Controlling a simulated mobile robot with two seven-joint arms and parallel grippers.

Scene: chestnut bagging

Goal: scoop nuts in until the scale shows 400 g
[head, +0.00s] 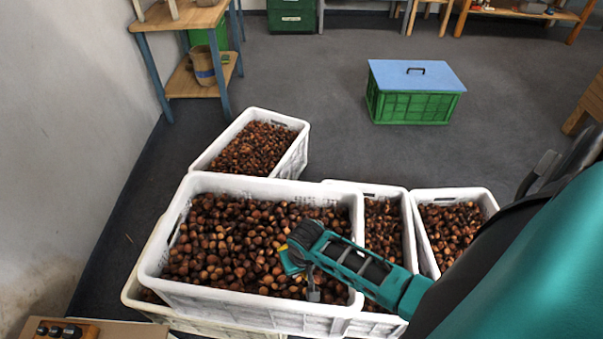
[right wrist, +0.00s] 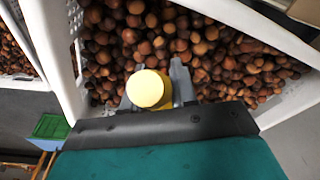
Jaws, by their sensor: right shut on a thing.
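Brown chestnuts (head: 225,240) fill the large white crate (head: 152,262) in the front middle. My right gripper (head: 300,266) is over the right part of this crate, low near the nuts. In the right wrist view, my right gripper (right wrist: 152,92) is shut on a yellow round-ended thing (right wrist: 147,89), which looks like the handle of the scoop. The scoop's bowl is hidden, so I cannot tell whether it holds nuts. I see no scale reading and no bag being filled. My left gripper is out of view.
More white crates of nuts stand behind (head: 300,150) and to the right (head: 487,200). A green crate with a blue lid (head: 417,75) is on the open grey floor. A wooden shelf (head: 180,84) stands by the left wall. A table edge (head: 125,330) shows at bottom left.

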